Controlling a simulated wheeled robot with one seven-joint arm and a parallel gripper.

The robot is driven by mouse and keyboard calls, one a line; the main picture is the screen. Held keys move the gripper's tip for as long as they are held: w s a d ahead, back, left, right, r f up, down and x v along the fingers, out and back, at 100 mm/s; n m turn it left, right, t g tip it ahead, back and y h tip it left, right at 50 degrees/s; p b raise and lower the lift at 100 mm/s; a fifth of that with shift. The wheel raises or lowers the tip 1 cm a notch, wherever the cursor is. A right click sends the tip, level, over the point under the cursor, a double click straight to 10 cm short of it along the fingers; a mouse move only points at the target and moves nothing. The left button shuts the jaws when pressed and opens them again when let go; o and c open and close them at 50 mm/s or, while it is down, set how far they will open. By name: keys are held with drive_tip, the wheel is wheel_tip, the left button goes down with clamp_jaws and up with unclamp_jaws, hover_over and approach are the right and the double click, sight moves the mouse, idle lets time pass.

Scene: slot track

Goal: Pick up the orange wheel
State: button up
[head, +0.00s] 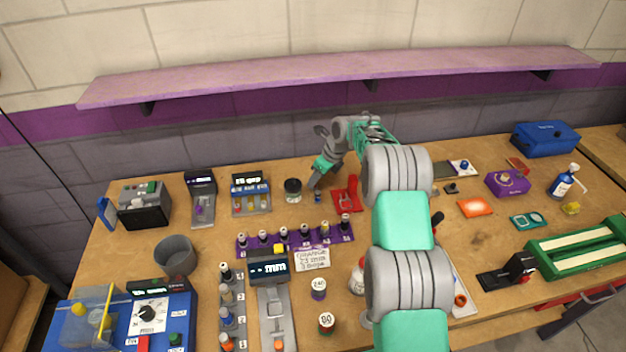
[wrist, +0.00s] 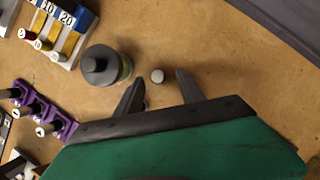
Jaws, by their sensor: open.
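A small orange round piece (head: 461,300), which looks like the orange wheel, lies on a pale tray (head: 458,272) right of my arm in the head view. The arm hides part of that tray. My gripper (head: 314,181) is far from it, near the back of the bench and to the left of the arm. In the wrist view my gripper (wrist: 159,80) is open. A small pale-topped cylinder (wrist: 157,76) shows between the fingertips; whether it touches them I cannot tell. No orange wheel shows in the wrist view.
A dark-lidded jar (head: 292,189) stands just left of the gripper. A red stand (head: 347,197) is to its right. A purple rack (head: 296,238) with several dark-topped pieces lies in front. A purple shelf (head: 340,75) runs along the wall above. Bare bench shows between the items.

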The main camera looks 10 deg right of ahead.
drive_tip(key=shift+x, duration=0.9)
drive_tip(key=shift+a+r, duration=0.1)
clamp_jaws()
